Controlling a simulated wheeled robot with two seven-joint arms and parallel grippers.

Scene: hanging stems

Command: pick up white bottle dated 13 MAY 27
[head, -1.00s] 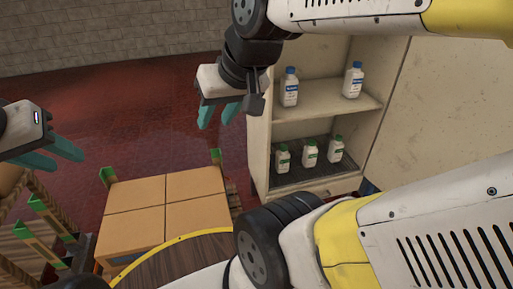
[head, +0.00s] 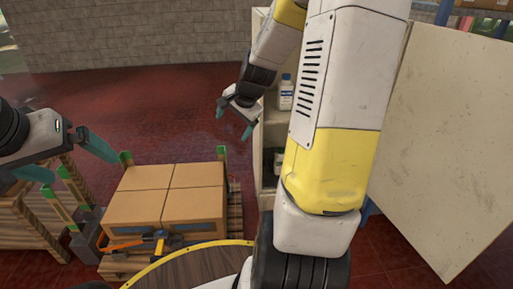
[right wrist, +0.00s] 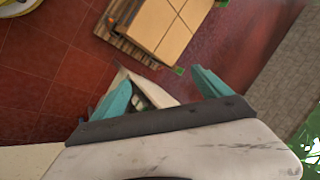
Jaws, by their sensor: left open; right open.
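A white bottle with a blue cap (head: 286,95) stands upright on the upper shelf of the cabinet (head: 267,135) in the head view. Part of another white bottle (head: 278,161) shows on the lower level. My right arm hides the other bottles, and no date can be read. My right gripper (head: 234,119) is open and empty, left of the cabinet's front and apart from the bottles. Its open teal fingers also show in the right wrist view (right wrist: 162,88). My left gripper (head: 85,167) is open and empty at the far left.
Cardboard boxes (head: 165,200) sit on a pallet left of the cabinet. A round wooden table top with a yellow rim (head: 190,265) is in front. The cabinet's large pale panel (head: 440,150) fills the right. Red floor behind the boxes is clear.

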